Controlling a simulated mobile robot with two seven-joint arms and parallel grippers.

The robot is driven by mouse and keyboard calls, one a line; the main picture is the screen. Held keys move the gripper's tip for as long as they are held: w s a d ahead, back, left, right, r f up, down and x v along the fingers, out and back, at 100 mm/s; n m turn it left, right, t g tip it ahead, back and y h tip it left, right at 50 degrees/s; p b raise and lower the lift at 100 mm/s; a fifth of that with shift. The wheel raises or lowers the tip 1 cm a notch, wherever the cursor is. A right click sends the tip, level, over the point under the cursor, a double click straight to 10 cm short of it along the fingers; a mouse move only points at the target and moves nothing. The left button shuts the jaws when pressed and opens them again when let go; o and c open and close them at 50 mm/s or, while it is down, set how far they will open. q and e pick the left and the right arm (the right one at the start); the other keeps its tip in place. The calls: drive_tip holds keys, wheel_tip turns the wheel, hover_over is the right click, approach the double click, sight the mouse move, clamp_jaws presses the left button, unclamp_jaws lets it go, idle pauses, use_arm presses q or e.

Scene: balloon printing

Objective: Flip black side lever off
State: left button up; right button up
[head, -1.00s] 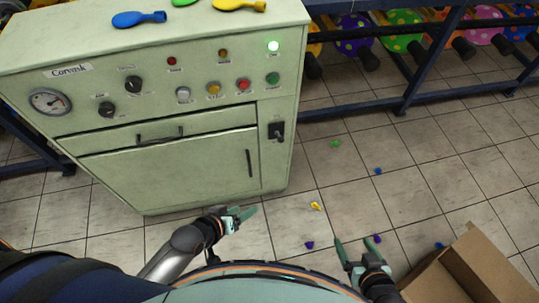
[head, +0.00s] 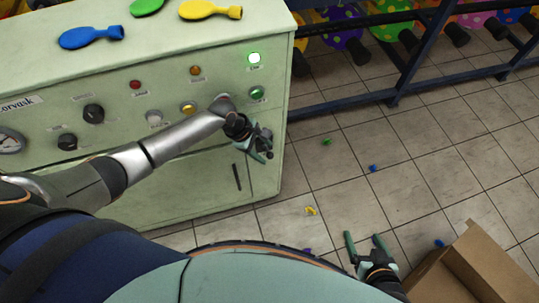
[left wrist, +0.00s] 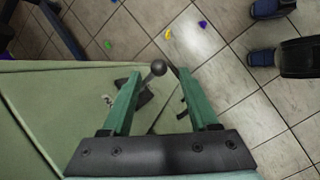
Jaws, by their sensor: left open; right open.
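The black side lever is on the front of the pale green machine (head: 190,190), near its right edge. In the left wrist view the lever (left wrist: 158,69) shows its round knob between the two green fingers of my left gripper (left wrist: 160,78). The fingers stand apart, and I cannot tell whether either touches the lever. In the head view my left gripper (head: 262,145) is in front of the lever and mostly hides it. My right gripper (head: 364,240) is open and empty, low above the floor. A green indicator lamp (head: 254,58) on the panel is lit.
Balloons, one blue (head: 92,37) and one yellow (head: 210,11) among them, lie on the machine's top. A cardboard box (head: 470,270) stands at the lower right. Small coloured pieces lie on the tiled floor. A dark rack (head: 400,85) stands behind.

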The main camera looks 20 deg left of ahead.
sight(267, 155)
use_arm(q)
drive_tip(key=shift+b+x, duration=0.55)
drive_tip(key=shift+x, duration=1.7)
drive_tip(key=shift+c, duration=0.3)
drive_tip(key=c, duration=0.9)
clamp_jaws()
drive_tip(key=shift+f, duration=0.1)
